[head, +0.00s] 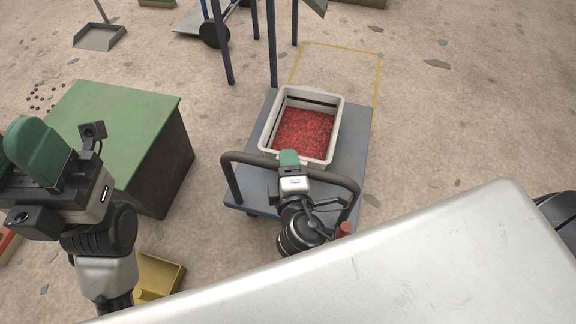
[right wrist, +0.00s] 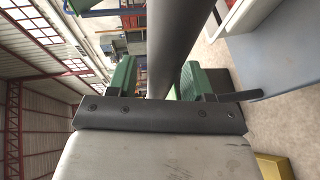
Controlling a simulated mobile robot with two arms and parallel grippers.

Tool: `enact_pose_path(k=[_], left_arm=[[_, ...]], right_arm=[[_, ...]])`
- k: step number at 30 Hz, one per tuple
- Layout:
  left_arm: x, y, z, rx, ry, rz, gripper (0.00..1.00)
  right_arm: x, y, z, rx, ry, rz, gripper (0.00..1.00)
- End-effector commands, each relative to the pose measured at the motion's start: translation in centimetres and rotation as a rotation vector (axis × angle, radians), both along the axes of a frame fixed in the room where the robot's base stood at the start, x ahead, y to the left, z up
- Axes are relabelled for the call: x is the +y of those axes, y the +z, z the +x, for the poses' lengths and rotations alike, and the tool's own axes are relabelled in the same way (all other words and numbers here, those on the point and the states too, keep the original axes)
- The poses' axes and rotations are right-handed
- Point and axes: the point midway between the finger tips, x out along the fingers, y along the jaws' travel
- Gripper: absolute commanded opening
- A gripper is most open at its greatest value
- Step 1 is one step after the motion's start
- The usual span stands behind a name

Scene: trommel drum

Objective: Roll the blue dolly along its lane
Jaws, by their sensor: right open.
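The blue dolly (head: 348,172) stands on the floor ahead, its dark push handle (head: 232,182) on the near side. A white bin (head: 267,132) of red bits sits on its deck. A yellow outlined lane (head: 377,85) runs away from the dolly's far end. My right gripper (head: 290,160) is at the handle's crossbar. In the right wrist view, the bar (right wrist: 174,45) passes between its two green fingers (right wrist: 158,78), which are open around it. My left gripper (head: 42,152) is at the left, above the green-topped box, apart from the dolly; its finger opening is not clear.
A green-topped box (head: 125,110) stands left of the dolly. Blue posts (head: 272,45) rise close to the deck's far left corner. A yellow tray (head: 160,275) lies at the near left, a grey dustpan (head: 98,38) at the far left. The floor inside the lane outline looks clear.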

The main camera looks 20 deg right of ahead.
Motion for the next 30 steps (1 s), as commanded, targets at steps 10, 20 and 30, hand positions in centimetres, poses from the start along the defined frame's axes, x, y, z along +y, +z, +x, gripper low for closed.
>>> enact_pose_path(k=[10,20,30], left_arm=[[0.0,0.1,0.0,-0.003,0.000,0.000,0.43],[0.0,0.1,0.0,-0.003,0.000,0.000,0.43],[0.0,0.4,-0.1,0.002,-0.001,-0.003,0.43]], right_arm=[[0.0,0.0,0.1,0.001,0.000,0.000,0.40],[0.0,0.0,0.1,0.001,0.000,0.000,0.00],[-0.8,0.2,1.2,-0.003,-0.001,-0.002,0.00]])
